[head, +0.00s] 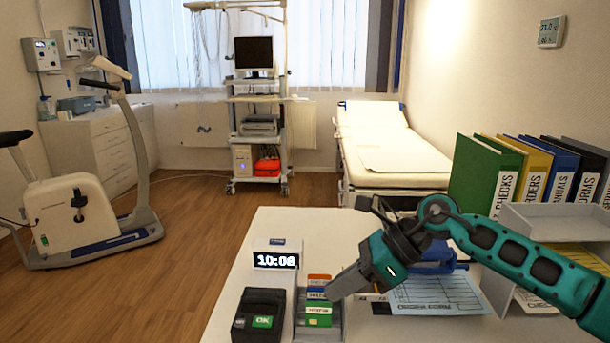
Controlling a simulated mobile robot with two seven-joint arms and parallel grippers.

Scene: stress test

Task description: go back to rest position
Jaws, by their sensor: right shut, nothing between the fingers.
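My right arm reaches in from the right over the white desk (262,222). Its gripper (338,288) is shut and empty, with the fingertips just right of a small rack of coloured cards (318,310). I cannot tell whether the fingertips touch the rack. My left gripper is not in view.
On the desk are a clock showing 10:08 (276,260), a black card terminal (258,316), a blue form (437,294), a grey paper tray (555,222) and several binders (487,175). An exercise bike (75,215), equipment trolley (258,130) and couch (385,150) stand beyond. Open floor lies left.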

